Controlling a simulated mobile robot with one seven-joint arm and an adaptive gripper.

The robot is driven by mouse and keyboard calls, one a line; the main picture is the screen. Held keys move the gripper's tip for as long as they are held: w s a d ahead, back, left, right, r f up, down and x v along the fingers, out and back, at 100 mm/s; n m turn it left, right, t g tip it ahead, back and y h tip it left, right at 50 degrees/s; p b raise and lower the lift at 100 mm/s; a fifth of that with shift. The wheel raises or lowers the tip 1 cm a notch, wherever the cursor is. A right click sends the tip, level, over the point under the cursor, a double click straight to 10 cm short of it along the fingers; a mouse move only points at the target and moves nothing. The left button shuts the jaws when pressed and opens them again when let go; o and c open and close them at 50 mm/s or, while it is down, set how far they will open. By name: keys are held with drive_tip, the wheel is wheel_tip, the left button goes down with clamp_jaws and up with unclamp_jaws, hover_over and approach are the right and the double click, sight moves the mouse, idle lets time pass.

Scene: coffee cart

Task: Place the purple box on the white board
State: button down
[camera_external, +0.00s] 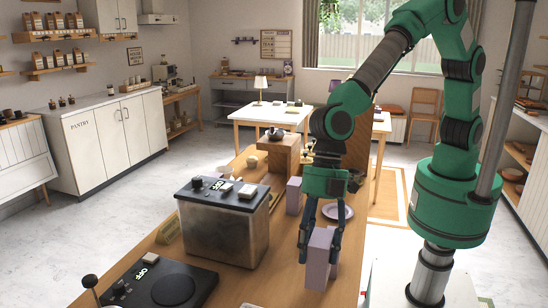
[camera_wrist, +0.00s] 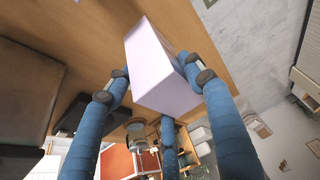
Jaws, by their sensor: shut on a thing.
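A pale purple box (camera_external: 319,262) is upright between the fingers of my gripper (camera_external: 319,243), near the right edge of the wooden counter. The gripper is shut on it, with fingers on both sides. In the wrist view the purple box (camera_wrist: 160,75) fills the space between the blue fingertips (camera_wrist: 156,70). I cannot tell whether its bottom touches the counter. A second, similar purple box (camera_external: 294,196) stands farther back on the counter. I cannot clearly make out a white board; a small whitish edge (camera_external: 250,305) shows at the bottom of the external view.
The wooden counter (camera_external: 282,270) holds a large black-topped machine (camera_external: 222,225), a dark device with a dial (camera_external: 165,285), a purple plate (camera_external: 338,211) and a wooden block (camera_external: 278,155). Bare counter lies between the machine and the held box.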

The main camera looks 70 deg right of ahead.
drive_tip(key=shift+w+d+f+b, duration=0.15)
drive_tip(key=shift+w+f+b, duration=0.15)
drive_tip(key=shift+w+f, duration=0.6)
drive_tip(key=w+a+f, duration=0.1)
drive_tip(key=w+a, duration=0.8)
drive_tip(key=a, duration=0.4)
drive_tip(key=shift+f, duration=0.25)
drive_tip(key=shift+a+f, duration=0.1)
idle(0.4)
drive_tip(key=shift+f+b, duration=0.5)
drive_tip(key=shift+f, duration=1.2)
drive_tip(key=shift+f, duration=0.1)
drive_tip(key=c, duration=0.7)
unclamp_jaws()
drive_tip(key=shift+f, duration=0.1)
drive_tip(key=shift+c, duration=0.2)
